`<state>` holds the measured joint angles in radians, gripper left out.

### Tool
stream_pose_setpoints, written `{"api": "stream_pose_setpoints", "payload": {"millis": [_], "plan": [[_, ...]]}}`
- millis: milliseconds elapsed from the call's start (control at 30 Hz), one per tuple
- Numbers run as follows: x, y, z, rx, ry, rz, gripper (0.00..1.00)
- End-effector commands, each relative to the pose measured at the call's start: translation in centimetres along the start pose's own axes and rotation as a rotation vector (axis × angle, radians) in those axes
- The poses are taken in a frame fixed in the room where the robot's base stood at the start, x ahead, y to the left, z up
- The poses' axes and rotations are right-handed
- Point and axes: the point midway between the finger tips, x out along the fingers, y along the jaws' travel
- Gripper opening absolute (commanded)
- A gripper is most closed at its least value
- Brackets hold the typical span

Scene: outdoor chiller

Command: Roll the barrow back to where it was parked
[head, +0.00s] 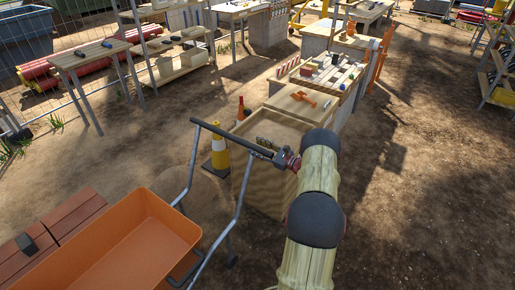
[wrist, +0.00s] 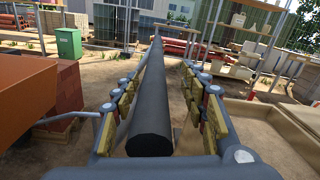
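The barrow has an orange tray (head: 130,238) at the lower left of the head view, with grey tubular handles rising to a dark crossbar (head: 234,138). The orange tray also shows at the left edge of the wrist view (wrist: 25,92). My gripper (head: 287,159) is at the right end of the crossbar. In the wrist view the dark bar (wrist: 148,105) runs lengthwise between the two fingers of my gripper (wrist: 163,62). Gaps show beside the bar, so the fingers look open. Contact with the bar is unclear. I cannot pick out a marked parking place.
A wooden crate (head: 265,185) stands close beside the crossbar. Reddish-brown boards (head: 75,215) lie beside the tray. Workbenches (head: 95,55) stand behind. Open dirt (head: 425,190) lies to the right.

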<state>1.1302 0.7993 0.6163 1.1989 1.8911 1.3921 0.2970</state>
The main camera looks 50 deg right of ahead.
Motion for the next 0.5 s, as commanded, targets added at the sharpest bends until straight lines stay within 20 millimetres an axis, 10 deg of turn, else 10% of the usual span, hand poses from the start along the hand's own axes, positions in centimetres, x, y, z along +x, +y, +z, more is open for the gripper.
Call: {"api": "stream_pose_setpoints", "payload": {"millis": [500], "plan": [[-2.1,0.1,-0.3,0.006,0.005,-0.002,0.42]]}}
